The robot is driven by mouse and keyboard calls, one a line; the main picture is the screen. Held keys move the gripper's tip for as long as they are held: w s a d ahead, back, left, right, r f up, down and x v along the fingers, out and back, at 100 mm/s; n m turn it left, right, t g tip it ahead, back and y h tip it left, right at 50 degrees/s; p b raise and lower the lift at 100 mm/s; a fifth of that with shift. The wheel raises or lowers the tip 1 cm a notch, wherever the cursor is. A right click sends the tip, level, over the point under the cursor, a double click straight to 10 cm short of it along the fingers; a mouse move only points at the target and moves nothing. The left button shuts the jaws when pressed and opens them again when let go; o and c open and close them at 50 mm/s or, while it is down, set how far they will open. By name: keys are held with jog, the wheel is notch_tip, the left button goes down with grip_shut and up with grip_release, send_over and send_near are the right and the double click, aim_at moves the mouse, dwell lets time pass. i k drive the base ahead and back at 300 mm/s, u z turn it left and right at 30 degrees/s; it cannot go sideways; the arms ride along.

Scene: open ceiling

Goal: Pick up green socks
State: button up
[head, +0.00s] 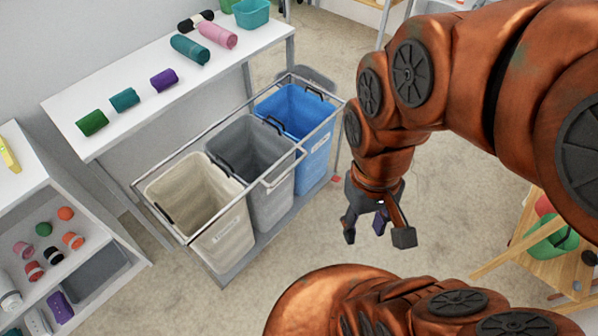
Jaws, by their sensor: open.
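A green roll (92,122) lies at the near left end of the white table (140,128). It looks like rolled cloth. A smaller round green roll (43,229) sits in the white shelf unit (120,240) at the lower left. I cannot tell for sure which of these are the green socks. My gripper (377,236) is open, pointing down over the floor to the right of the bins, well apart from both green rolls. A small dark purple shape shows between its fingers; I cannot tell what it is.
Beige (235,240), grey (278,200) and blue (318,150) bins stand in a metal-framed cart between my gripper and the table. Teal (124,100) and purple (164,80) rolls lie near the green one. A wooden stand (535,245) is at right.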

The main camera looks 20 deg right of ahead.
aim_at(92, 122)
jog(key=z, duration=0.05)
jog(key=i, duration=0.6)
jog(key=u, duration=2)
jog(key=k, duration=0.65)
jog(key=u, duration=1.15)
jog(key=i, duration=1.6)
jog(key=z, duration=1)
jog(key=i, duration=0.45)
jog(key=z, duration=0.35)
